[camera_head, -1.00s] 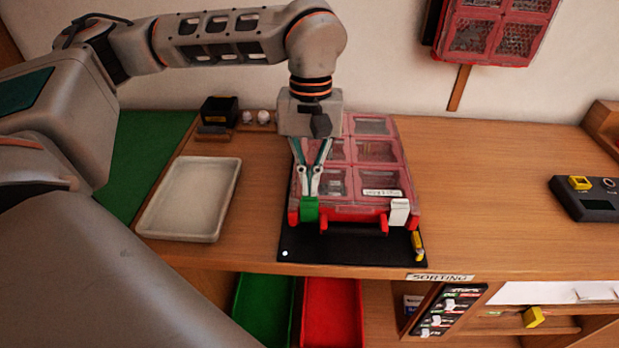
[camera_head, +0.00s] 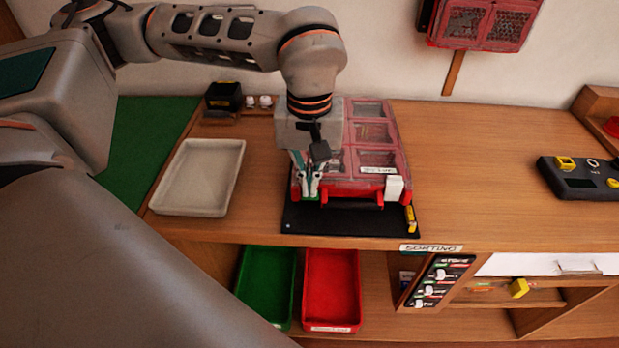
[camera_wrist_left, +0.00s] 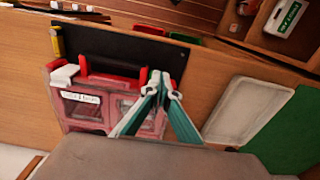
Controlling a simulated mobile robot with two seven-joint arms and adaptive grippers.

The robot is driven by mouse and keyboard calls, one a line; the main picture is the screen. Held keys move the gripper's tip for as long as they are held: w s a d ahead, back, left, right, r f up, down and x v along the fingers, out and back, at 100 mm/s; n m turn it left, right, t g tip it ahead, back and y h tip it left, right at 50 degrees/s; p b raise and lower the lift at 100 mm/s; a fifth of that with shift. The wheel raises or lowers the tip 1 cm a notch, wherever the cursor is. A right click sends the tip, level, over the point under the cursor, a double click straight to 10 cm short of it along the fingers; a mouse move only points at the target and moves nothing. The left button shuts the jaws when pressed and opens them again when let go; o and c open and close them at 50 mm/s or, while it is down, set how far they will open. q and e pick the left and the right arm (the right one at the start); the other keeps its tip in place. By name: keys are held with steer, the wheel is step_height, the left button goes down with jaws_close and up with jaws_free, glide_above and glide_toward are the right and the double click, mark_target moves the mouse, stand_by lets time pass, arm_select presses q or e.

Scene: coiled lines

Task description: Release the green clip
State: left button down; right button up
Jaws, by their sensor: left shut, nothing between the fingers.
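The red case (camera_head: 372,158) with clear lid windows lies on a black mat (camera_head: 345,222). My left gripper (camera_head: 309,195) is shut and empty, pointing down at the case's front left corner. Its fingertips cover the place of the green clip, so I cannot tell whether the clip is shut or lifted. The white clip (camera_head: 394,188) is at the case's front right corner. In the left wrist view, the left gripper (camera_wrist_left: 162,88) is beside the case's red front edge, and the white clip (camera_wrist_left: 64,76) shows; the green clip is not clear. My right gripper is not in view.
An empty pale tray (camera_head: 196,178) lies left of the case. A yellow item (camera_head: 410,219) sits at the mat's right edge. A green bin (camera_head: 267,281) and a red bin (camera_head: 331,290) stand below the tabletop. The tabletop (camera_head: 480,160) to the right is clear up to a dark device (camera_head: 585,180).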

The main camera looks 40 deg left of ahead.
arm_select(q)
steer(key=shift+f, duration=0.1)
steer(key=shift+w+a+f, duration=0.35)
steer(key=shift+w, duration=0.25)
steer(key=shift+r, duration=0.2)
